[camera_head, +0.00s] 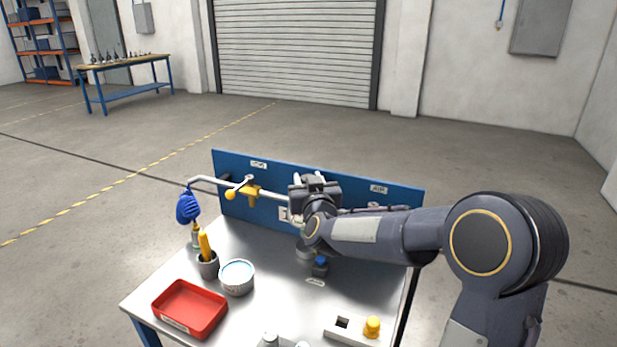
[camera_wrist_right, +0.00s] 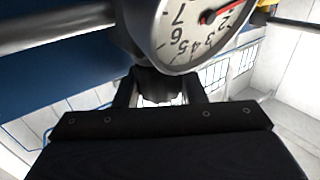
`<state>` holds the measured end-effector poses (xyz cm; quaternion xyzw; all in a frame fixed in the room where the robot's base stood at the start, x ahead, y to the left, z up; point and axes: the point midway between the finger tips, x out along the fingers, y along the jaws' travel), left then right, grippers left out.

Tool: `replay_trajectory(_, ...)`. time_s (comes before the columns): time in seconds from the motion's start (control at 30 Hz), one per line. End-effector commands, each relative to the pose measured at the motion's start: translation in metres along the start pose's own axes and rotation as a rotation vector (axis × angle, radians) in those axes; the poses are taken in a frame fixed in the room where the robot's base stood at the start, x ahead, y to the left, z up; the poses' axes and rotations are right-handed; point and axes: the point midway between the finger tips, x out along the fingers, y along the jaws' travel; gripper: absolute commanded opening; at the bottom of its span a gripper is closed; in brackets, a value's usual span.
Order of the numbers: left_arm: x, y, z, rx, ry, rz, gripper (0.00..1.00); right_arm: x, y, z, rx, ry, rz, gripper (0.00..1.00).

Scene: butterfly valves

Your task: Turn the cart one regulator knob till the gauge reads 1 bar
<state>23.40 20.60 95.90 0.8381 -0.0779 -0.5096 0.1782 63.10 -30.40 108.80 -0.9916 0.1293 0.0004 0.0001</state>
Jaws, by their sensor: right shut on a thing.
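My right gripper (camera_head: 314,186) is at the blue panel of the cart, over the pipe, and hides the regulator in the head view. In the right wrist view its two fingers (camera_wrist_right: 158,92) are shut on the dark regulator knob (camera_wrist_right: 157,82), just below the gauge. The white gauge (camera_wrist_right: 185,38) is partly cut off by the top edge. Its red needle points up and right, close to the 2 and on the side of the lower numbers; the 1 is not readable. My left gripper is not in view.
The blue panel (camera_head: 232,167) stands along the cart's back edge. A pipe with a yellow valve handle (camera_head: 236,192) runs to the left, with a blue glove (camera_head: 187,206) at its end. A red tray (camera_head: 190,308), a tub (camera_head: 237,278) and a cup (camera_head: 208,266) stand on the cart top.

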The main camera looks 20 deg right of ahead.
Motion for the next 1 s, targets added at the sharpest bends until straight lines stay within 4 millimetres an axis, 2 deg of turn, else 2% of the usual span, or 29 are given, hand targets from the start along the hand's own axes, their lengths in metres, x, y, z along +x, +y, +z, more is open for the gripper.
replay_trajectory(0.1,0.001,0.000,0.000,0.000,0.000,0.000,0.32,0.000,0.000,0.000,0.000,0.002,-0.001,0.14)
replay_trajectory(0.13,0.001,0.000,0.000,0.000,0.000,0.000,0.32,0.000,0.000,0.000,0.000,0.001,-0.001,0.41)
replay_trajectory(0.2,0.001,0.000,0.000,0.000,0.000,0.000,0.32,0.000,0.000,0.000,0.000,0.001,-0.001,0.46)
replay_trajectory(0.53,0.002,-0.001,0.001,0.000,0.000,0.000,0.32,-0.006,0.000,0.000,0.000,0.002,-0.002,0.46)
replay_trajectory(0.8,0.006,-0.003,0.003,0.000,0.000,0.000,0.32,-0.051,0.000,0.001,0.001,0.002,-0.003,0.46)
replay_trajectory(1.0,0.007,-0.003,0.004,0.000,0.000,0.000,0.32,-0.074,0.000,0.000,0.000,0.002,-0.003,0.46)
